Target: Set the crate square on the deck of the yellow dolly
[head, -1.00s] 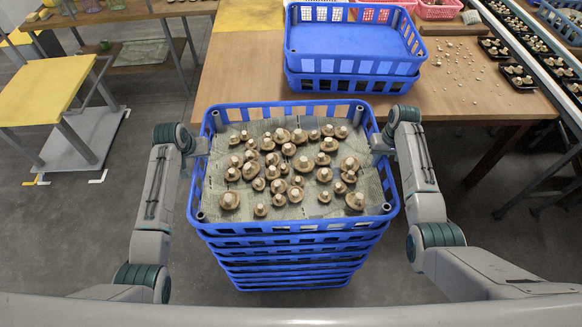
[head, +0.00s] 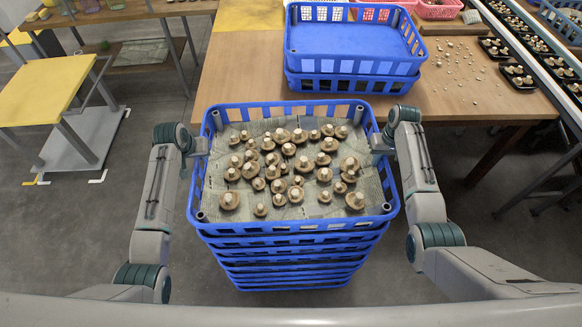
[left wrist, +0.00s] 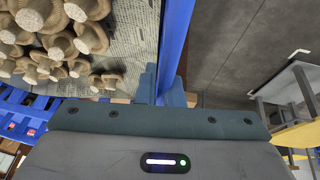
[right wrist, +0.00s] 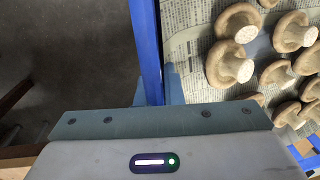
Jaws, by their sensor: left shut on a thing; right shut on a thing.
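The top blue crate (head: 295,226) is lined with newspaper and holds many brown mushrooms. It is at the top of a column of similar blue crates; I cannot tell whether it touches the one below. My left gripper (head: 201,146) is shut on its left rim, which also shows in the left wrist view (left wrist: 176,40). My right gripper (head: 381,146) is shut on its right rim, which shows in the right wrist view (right wrist: 147,50). A yellow deck (head: 50,90) on grey legs stands at the far left, bare; no wheels show, so I cannot tell whether it is the dolly.
A wooden table (head: 245,75) behind the crate bears two stacked empty blue crates (head: 350,65). A conveyor with black trays (head: 515,75) runs at the right. Grey floor (head: 110,210) is clear between the crate column and the yellow deck.

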